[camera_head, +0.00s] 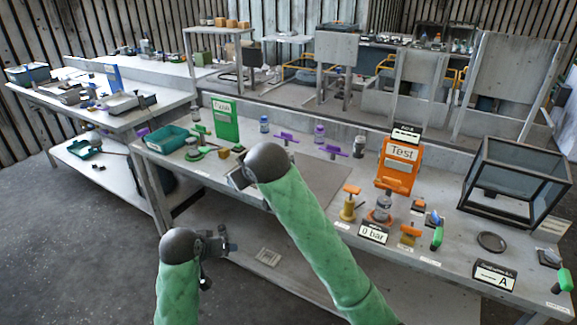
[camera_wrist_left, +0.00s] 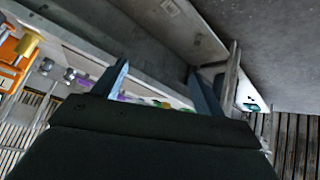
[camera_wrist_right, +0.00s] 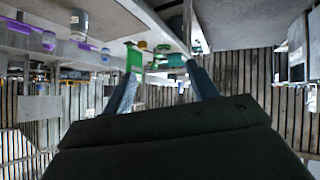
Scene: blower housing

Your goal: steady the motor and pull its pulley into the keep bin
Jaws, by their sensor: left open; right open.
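I cannot pick out the motor or its pulley for certain; my right arm covers part of the bench. A teal open tray (camera_head: 166,139), possibly the keep bin, sits at the left end of the bench. My right gripper (camera_head: 236,179) is open and empty above the bench's front left part, right of the tray. Its two fingers stand apart in the right wrist view (camera_wrist_right: 163,78). My left gripper (camera_head: 226,240) is open and empty, low in front of the bench. Its fingers also stand apart in the left wrist view (camera_wrist_left: 161,80).
A green board (camera_head: 225,122), small green parts (camera_head: 196,154) and purple-handled pieces (camera_head: 331,150) stand on the bench (camera_head: 320,178). To the right are an orange Test stand (camera_head: 397,180), a gauge sign (camera_head: 373,233) and a glass-sided box (camera_head: 518,178). Another bench (camera_head: 140,118) stands at left.

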